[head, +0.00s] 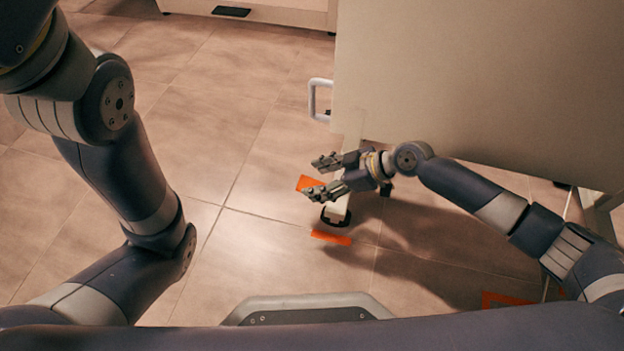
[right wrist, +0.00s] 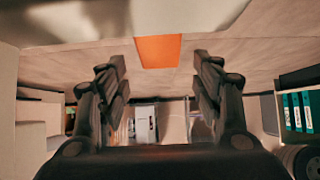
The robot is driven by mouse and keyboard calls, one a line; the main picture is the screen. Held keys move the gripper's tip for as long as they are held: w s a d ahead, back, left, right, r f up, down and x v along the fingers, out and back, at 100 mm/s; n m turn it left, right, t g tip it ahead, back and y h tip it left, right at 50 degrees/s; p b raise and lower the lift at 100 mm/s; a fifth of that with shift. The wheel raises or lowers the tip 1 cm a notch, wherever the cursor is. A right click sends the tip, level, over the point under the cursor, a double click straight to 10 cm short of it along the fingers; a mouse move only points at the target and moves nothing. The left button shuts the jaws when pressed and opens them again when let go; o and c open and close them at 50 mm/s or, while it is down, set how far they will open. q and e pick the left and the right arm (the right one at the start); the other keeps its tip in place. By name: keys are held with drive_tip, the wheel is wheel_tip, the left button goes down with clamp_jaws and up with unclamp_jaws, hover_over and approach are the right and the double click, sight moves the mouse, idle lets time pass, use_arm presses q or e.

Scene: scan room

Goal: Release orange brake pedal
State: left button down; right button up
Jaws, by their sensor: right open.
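An orange pedal (head: 306,183) shows low above the floor, partly hidden behind my right gripper. A second orange pedal (head: 332,238) shows nearer to me, past a black-and-white caster leg. I cannot tell from the head view which of them is the brake pedal. My right gripper (head: 314,177) is open, its fingers pointing left over the first orange piece. In the right wrist view an orange plate (right wrist: 160,51) lies beyond and between the open fingertips (right wrist: 158,65), with nothing held. My left arm crosses the left side, but its gripper is out of the frame.
A large beige cabinet (head: 470,80) with a white handle (head: 314,98) stands at the back right, over my right forearm's side. Another orange-red piece (head: 500,299) shows at lower right. The tiled floor (head: 200,110) to the left is clear.

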drive_tip(key=v, duration=0.9)
